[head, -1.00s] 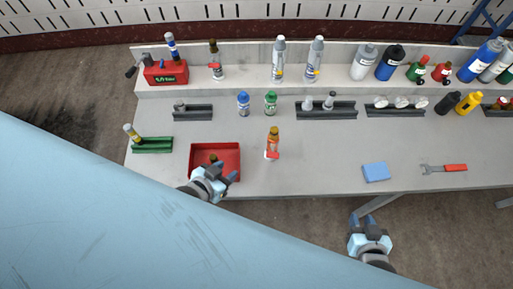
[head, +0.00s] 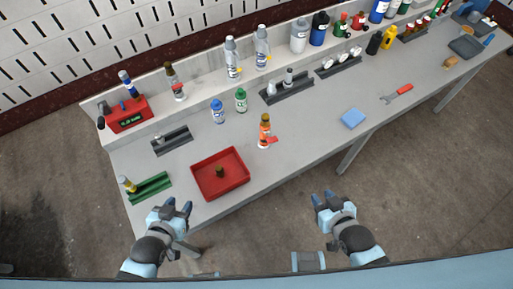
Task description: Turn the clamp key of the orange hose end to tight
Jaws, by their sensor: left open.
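The orange hose end (head: 264,121) stands upright on the grey bench, right of the red tray. Its red clamp key (head: 271,140) sticks out low on its right side. Whether the key is tight is too small to tell. My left gripper (head: 178,207) is open and empty in front of the bench, below the red tray and apart from the hose end. My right gripper (head: 324,200) is in front of the bench to the lower right of the hose end, touching nothing. Its finger gap looks open.
A red tray (head: 206,192) holding a small dark piece stands left of the hose end. Green (head: 240,100) and blue (head: 217,112) capped bottles stand behind it. A blue sponge (head: 353,118) and a wrench (head: 396,94) lie to the right. The bench around the hose end is clear.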

